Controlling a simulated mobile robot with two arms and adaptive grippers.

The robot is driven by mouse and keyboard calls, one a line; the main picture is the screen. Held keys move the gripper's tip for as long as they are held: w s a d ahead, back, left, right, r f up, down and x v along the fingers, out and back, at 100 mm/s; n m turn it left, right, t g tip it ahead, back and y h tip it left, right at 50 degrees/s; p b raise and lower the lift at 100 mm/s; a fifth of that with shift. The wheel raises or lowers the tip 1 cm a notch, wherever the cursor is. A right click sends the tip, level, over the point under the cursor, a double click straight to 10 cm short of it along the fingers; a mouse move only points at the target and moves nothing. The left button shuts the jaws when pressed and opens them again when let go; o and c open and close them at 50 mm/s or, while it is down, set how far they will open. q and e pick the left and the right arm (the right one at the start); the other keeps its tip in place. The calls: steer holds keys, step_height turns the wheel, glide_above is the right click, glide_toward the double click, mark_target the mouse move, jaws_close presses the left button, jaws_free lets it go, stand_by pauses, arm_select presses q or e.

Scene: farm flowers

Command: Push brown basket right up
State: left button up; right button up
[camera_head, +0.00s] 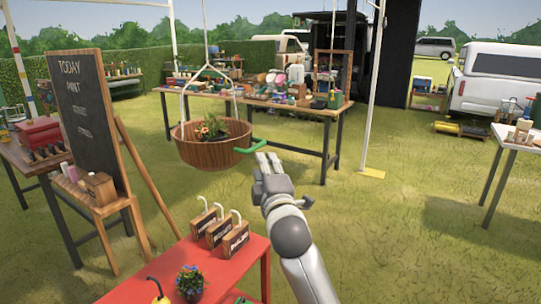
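The brown basket (205,153) is a round wooden tub with green plants and orange flowers inside. It hangs from white straps in the middle left of the head view, above the grass. My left gripper is out of view.
A red table (215,272) with small labelled boxes (220,230) and a flower pot (190,283) stands below the basket. A chalkboard (90,120) stands left. Behind the basket is a loaded wooden table (290,108). Open grass lies to the right.

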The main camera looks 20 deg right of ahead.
mark_target(257, 146)
steer(key=w, duration=0.3)
steer(key=w+r, duration=0.1)
steer(key=w, duration=0.3)
steer(key=w+d+p, duration=0.1)
steer(key=w, duration=0.2)
steer(key=shift+w+d+r, duration=0.1)
steer(key=shift+w+r, duration=0.2)
steer(key=shift+w, duration=0.1)
jaws_close()
